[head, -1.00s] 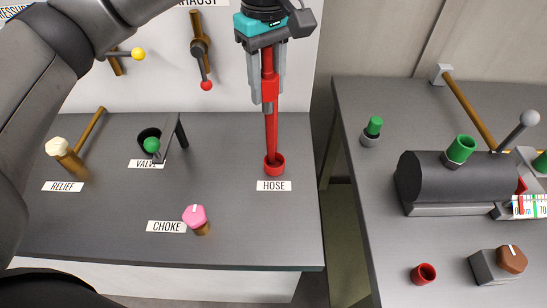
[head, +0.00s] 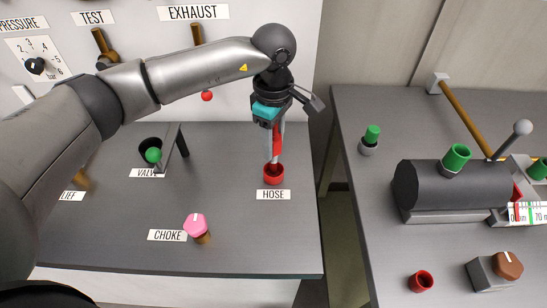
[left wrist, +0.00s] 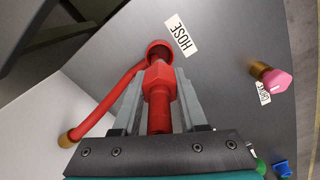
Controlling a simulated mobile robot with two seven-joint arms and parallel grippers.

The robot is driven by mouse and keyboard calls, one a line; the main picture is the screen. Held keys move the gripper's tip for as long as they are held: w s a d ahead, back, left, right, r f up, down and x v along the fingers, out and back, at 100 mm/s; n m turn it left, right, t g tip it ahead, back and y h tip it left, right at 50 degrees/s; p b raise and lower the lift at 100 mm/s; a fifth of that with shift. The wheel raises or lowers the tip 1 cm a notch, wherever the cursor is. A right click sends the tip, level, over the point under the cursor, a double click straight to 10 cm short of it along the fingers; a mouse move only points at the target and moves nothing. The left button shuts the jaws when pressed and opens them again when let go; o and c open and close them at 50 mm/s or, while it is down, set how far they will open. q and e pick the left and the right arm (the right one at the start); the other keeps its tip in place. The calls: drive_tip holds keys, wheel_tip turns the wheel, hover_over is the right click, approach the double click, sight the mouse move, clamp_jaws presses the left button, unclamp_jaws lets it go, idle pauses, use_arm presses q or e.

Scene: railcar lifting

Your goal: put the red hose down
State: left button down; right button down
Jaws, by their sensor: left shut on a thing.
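The red hose (head: 277,140) is in my left gripper (head: 275,155), upright and low over the red round socket (head: 273,176) behind the HOSE label. In the left wrist view, the hose's thick red fitting (left wrist: 160,82) sits between the grey fingers, with the socket ring (left wrist: 160,47) just beyond it. A red length runs off to the left there and ends in a brass tip (left wrist: 68,138). Whether the fitting touches the socket is hard to tell. My right gripper is out of view.
The pink CHOKE knob (head: 195,226) and green-balled VALVE lever (head: 153,155) stand left of the socket on the grey table. A gap separates this table from the right one, which holds a dark cylinder (head: 447,186) and a small red cup (head: 421,281).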

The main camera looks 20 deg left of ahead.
sight(273, 160)
use_arm(q)
drive_tip(key=shift+f, duration=2.75)
drive_tip(key=shift+f, duration=0.15)
drive_tip(key=shift+c, duration=2.2)
unclamp_jaws()
wheel_tip(273, 160, up, 12)
drive_tip(key=shift+r, duration=0.2)
